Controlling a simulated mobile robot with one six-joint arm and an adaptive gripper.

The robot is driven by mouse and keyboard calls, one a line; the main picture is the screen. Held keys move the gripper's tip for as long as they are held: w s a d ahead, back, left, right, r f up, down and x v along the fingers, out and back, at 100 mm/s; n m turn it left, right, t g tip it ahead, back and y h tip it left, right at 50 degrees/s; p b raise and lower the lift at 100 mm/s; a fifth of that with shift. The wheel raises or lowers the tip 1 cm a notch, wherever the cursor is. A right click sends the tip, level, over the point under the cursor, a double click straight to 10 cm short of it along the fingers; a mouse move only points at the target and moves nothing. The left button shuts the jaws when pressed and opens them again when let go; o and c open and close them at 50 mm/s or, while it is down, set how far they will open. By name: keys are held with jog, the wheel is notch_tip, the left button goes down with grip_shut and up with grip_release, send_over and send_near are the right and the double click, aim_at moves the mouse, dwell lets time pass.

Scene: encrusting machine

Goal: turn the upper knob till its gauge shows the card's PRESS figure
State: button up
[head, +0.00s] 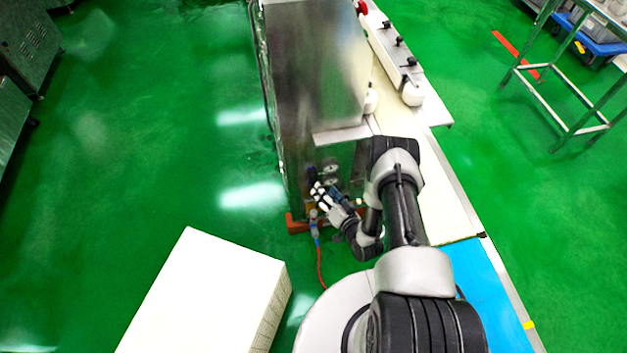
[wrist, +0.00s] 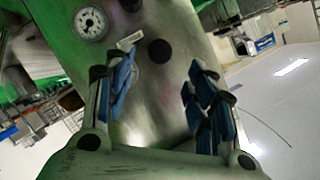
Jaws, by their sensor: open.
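The machine's steel panel (wrist: 165,95) fills the middle of the wrist view. It carries a white round gauge (wrist: 91,22) with a face too small to read. A black knob (wrist: 160,51) shows in the gap between my fingers, beyond their tips. Another black knob (wrist: 130,4) is cut by the top edge. A second round dial is partly hidden behind my left finger. A small pale label (wrist: 130,38) lies between them; its text is unreadable. My gripper (wrist: 162,61) is open and empty. In the head view my gripper (head: 322,196) is near the panel, below two small gauges (head: 330,173).
The steel machine body (head: 315,65) stands beside a pale conveyor (head: 440,195) with a blue section (head: 490,290). A white box (head: 205,300) stands at the lower left. A red cable (head: 320,268) hangs below the panel. Green floor is clear on the left.

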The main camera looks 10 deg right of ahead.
aim_at(314, 179)
jog(key=b+x, duration=0.3)
jog(key=x, duration=0.6)
jog(key=shift+w+a, duration=0.1)
jog(key=shift+w, duration=0.15)
jog(key=shift+c, duration=0.2)
jog(key=shift+f, duration=0.1)
jog(key=c, duration=1)
jog(key=shift+m, duration=0.3)
